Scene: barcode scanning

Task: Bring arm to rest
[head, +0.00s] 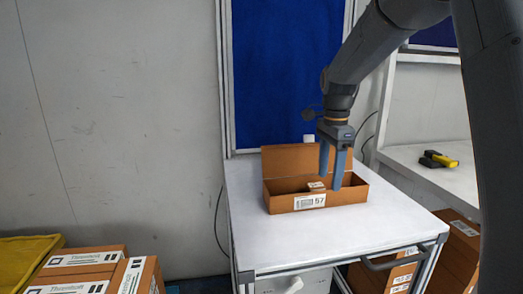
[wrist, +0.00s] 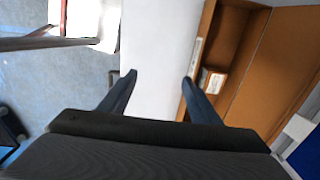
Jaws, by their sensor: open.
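My gripper (head: 330,180) hangs from my arm with its two blue-grey fingers pointing down over the open cardboard box. In the wrist view my gripper (wrist: 160,80) is open, its fingers wide apart with nothing between them. The cardboard box (head: 295,204) has its lid up at the back and a label with 57 on its front; it also shows in the wrist view (wrist: 285,70). A small box (head: 316,187) with a pale top sits inside it, and shows in the wrist view (wrist: 214,81). Whether a finger touches the cardboard box I cannot tell.
The box stands on a white table (head: 265,245) with a handle at its front right. A yellow and black scanner (head: 438,159) lies on the white counter (head: 400,158) at right. Cardboard boxes (head: 95,265) are stacked at lower left. The table's left part is bare.

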